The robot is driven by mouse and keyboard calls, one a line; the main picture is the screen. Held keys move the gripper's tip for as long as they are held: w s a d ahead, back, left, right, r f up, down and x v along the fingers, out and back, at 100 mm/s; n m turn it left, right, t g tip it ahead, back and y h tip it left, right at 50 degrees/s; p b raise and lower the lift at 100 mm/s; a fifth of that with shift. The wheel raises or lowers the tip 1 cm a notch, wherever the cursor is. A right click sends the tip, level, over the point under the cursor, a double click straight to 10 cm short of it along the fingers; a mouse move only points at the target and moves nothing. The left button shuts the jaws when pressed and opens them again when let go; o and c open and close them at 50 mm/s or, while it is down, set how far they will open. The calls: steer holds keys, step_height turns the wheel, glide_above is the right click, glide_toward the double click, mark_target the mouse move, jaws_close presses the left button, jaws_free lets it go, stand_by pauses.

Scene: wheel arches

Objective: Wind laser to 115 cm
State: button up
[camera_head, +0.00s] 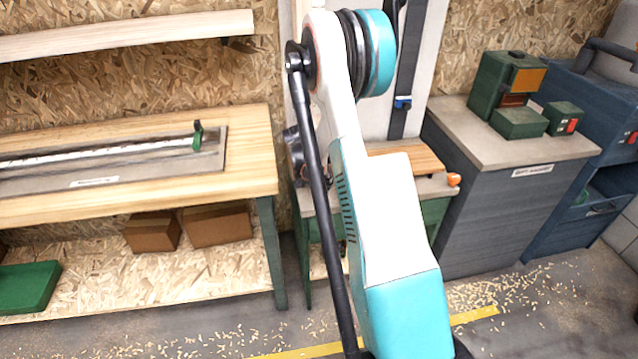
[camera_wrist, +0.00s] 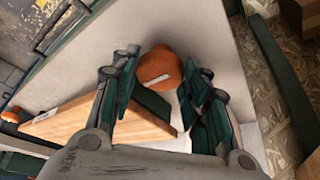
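My gripper (camera_wrist: 158,92) shows in the wrist view with its dark green fingers apart. A round brown-orange knob (camera_wrist: 160,66) lies between or just beyond the fingertips. I cannot tell whether the fingers touch it. In the head view my arm hides most of the gripper and this knob. A dark vertical rail (camera_head: 405,70) stands on a pale panel at the back, with a small blue block (camera_head: 402,103) on it, possibly the laser. No height reading is legible. An orange piece (camera_head: 453,180) sits at the bench's right edge.
A wooden board (camera_head: 412,157) lies on the small bench, close to my fingers in the wrist view (camera_wrist: 100,125). A workbench (camera_head: 250,150) with a metal rail stands left. A grey cabinet (camera_head: 480,210) bearing green boxes stands right.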

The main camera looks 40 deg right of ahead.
steer(key=shift+m, duration=0.5)
steer(key=o, duration=0.8)
steer(key=v, duration=1.2)
steer(key=shift+w, duration=0.25)
